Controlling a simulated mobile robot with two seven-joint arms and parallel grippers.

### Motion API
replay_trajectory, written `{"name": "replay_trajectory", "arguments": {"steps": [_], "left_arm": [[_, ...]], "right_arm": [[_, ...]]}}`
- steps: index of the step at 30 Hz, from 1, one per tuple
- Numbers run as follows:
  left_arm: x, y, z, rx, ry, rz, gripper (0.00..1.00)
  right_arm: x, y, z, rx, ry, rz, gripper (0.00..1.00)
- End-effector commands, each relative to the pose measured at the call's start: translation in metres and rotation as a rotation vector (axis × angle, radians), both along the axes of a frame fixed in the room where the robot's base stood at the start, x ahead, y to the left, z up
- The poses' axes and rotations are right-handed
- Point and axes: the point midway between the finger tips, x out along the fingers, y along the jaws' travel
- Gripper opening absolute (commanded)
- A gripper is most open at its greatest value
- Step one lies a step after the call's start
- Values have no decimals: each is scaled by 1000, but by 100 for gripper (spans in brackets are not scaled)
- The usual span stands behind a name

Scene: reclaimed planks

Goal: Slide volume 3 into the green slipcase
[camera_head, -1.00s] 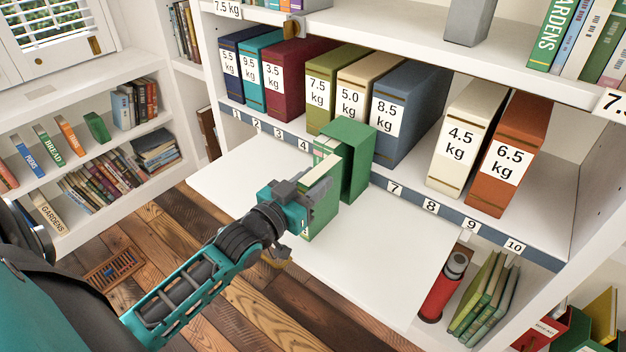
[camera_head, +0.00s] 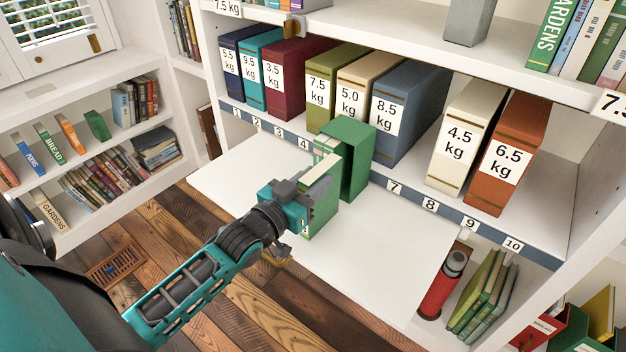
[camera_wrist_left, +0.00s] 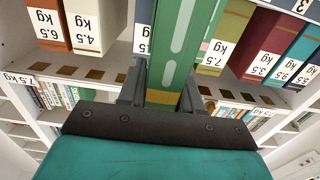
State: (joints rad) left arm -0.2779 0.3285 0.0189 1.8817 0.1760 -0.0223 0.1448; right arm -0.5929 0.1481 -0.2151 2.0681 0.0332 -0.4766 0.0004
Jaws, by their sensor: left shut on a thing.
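The green slipcase (camera_head: 358,160) stands upright on the white board in front of the shelf. A green volume with pale page edges (camera_head: 322,205) stands upright at its near side, in my left gripper (camera_head: 308,192). Its number cannot be read. Another slim green volume (camera_head: 325,146) shows at the slipcase's left side. The held volume's far end meets the slipcase opening, but how deep it sits is hidden. In the left wrist view, my left gripper (camera_wrist_left: 163,98) is shut on the green volume (camera_wrist_left: 168,98). My right gripper is out of view.
Labelled box files (camera_head: 402,110) fill the shelf behind, with a gap right of the blue one. The white board (camera_head: 375,255) is clear to the right and left. A red cylinder (camera_head: 442,285) and leaning green books (camera_head: 480,290) sit below at right.

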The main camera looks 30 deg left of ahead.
Motion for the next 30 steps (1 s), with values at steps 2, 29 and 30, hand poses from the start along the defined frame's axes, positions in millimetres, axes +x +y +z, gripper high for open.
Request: {"name": "replay_trajectory", "arguments": {"steps": [2,29,30], "left_arm": [[0,0,1,0,-4,0,0],[1,0,1,0,-3,0,0],[2,0,1,0,-4,0,0]], "right_arm": [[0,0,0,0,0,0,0],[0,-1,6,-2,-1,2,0],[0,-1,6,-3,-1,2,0]]}}
